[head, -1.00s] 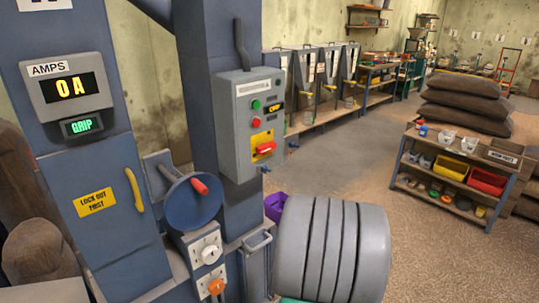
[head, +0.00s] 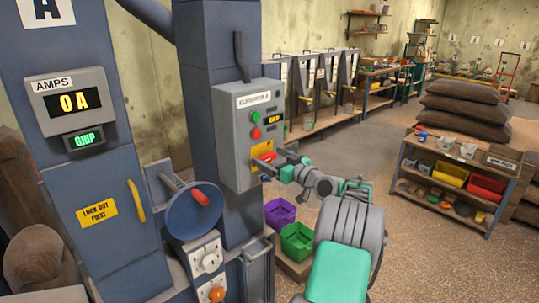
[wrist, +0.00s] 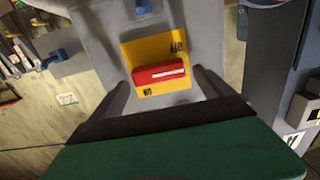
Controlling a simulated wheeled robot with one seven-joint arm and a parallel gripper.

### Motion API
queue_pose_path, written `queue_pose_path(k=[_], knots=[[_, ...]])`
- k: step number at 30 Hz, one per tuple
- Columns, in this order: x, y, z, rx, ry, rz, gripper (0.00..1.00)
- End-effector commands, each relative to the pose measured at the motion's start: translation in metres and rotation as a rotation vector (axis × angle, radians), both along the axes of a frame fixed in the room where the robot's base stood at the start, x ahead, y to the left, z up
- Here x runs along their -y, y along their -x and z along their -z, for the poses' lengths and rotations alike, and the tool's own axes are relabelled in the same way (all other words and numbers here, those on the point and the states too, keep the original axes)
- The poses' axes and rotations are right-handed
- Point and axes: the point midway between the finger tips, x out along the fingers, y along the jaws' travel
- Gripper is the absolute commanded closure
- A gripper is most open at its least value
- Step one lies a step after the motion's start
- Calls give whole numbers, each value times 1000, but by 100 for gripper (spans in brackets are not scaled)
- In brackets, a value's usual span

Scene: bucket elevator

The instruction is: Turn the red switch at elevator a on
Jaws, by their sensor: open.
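The red switch (wrist: 160,73) is a red bar with a pale stripe on a yellow plate (wrist: 146,47). It lies nearly level across the plate in the wrist view. In the head view it sits low on the grey control box (head: 241,150) of elevator A, mostly hidden by my gripper (head: 266,167). My gripper is open and faces the plate. In the wrist view its two dark fingers (wrist: 160,78) stand to the left and right of the red bar, apart from it. I cannot tell how far the fingertips are from the plate.
A green button (head: 254,117), a red button (head: 256,133) and a small orange display (head: 276,119) are above the switch. A blue handwheel (head: 193,211) stands at lower left. Purple (head: 279,213) and green (head: 297,241) bins are on the floor below my arm.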

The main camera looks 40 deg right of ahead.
Motion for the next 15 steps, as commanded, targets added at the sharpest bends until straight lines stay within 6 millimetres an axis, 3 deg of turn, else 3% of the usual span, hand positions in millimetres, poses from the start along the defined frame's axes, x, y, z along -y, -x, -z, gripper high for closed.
queue_pose_path(k=[10,15], knots=[[0,-9,1,-1,-1,1,10],[0,-9,1,-1,-1,1,24]])
